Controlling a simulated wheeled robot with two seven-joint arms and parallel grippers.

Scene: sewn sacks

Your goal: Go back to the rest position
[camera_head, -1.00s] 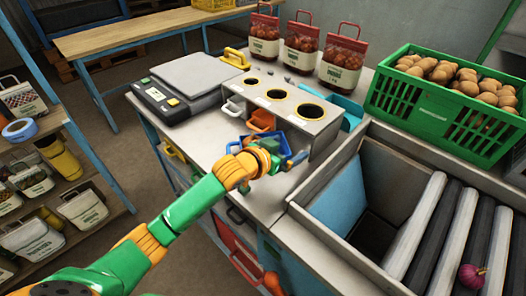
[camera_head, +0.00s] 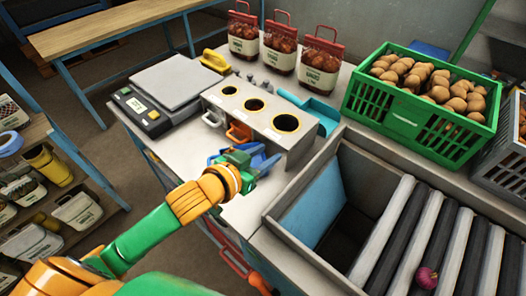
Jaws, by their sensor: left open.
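My left gripper (camera_head: 252,163) is at the end of the green and orange arm coming in from the lower left. It is over the table's front part, just in front of the grey box with three round holes (camera_head: 262,108). Its jaws are open, and I see nothing held between them. A blue part (camera_head: 262,158) shows right at the jaws; I cannot tell whether it is a bin behind them. My right gripper is not in view.
A scale (camera_head: 158,95) stands at the left of the table (camera_head: 232,212). Several filled sacks (camera_head: 281,48) stand at the back. A green crate (camera_head: 405,117) of potatoes is at the right. A roller conveyor (camera_head: 420,240) carries a red onion (camera_head: 427,277). A shelf (camera_head: 62,185) stands at the left.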

